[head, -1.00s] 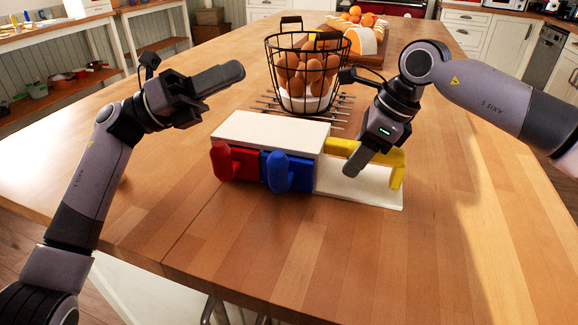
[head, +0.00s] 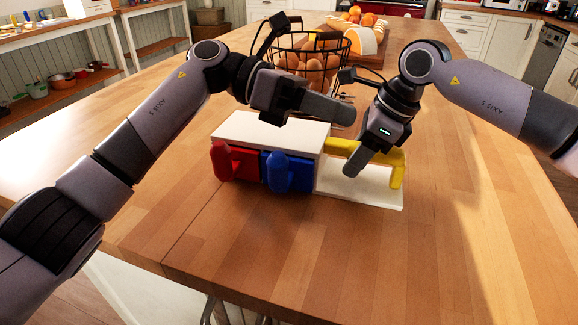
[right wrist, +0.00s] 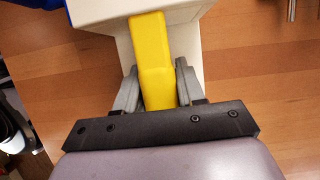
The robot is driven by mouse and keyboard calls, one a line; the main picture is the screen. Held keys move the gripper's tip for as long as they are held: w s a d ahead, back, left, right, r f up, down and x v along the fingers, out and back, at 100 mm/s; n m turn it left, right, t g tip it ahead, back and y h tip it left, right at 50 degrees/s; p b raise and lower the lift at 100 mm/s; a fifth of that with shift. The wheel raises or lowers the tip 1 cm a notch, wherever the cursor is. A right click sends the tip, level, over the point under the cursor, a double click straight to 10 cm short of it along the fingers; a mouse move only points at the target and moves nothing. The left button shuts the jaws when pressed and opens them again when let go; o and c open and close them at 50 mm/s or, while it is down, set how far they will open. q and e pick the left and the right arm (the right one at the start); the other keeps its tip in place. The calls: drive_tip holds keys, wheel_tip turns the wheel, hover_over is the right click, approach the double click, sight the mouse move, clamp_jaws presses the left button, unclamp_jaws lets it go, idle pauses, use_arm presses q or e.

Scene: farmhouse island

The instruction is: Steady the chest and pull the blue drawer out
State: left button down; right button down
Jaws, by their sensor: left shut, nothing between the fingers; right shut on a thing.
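The chest (head: 262,126) has a white top and a low white base plate (head: 355,190) that sticks out to the right. A red drawer (head: 236,165) with a red handle is at its left front. The blue drawer (head: 278,171) with an upright blue handle is beside it and looks closed. A yellow bar-like handle (head: 397,168) stands over the base plate at the right. My right gripper (head: 352,168) is shut on the yellow handle, which shows between the fingers in the right wrist view (right wrist: 150,72). My left gripper (head: 347,112) is shut and empty above the back right of the chest.
A black wire basket of eggs (head: 318,62) stands close behind the chest, partly hidden by my left gripper. A board with oranges and other food (head: 361,36) is farther back. The wooden tabletop (head: 480,210) is clear at the front and right.

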use_arm(q)
drive_tip(key=d+f+m+y, duration=0.1)
drive_tip(key=y, duration=0.1)
wheel_tip(320, 180, up, 3)
drive_tip(key=m+t+y, duration=0.3)
drive_tip(key=t+y, duration=0.3)
drive_tip(key=y, duration=0.6)
hover_over(291, 157)
drive_tip(key=s+a, duration=0.1)
drive_tip(key=shift+s+a+r, duration=0.1)
drive_tip(key=shift+s+r, duration=0.1)
drive_tip(key=shift+f, duration=0.15)
idle(0.5)
wheel_tip(291, 157, down, 9)
idle(0.9)
drive_tip(key=shift+s, duration=0.1)
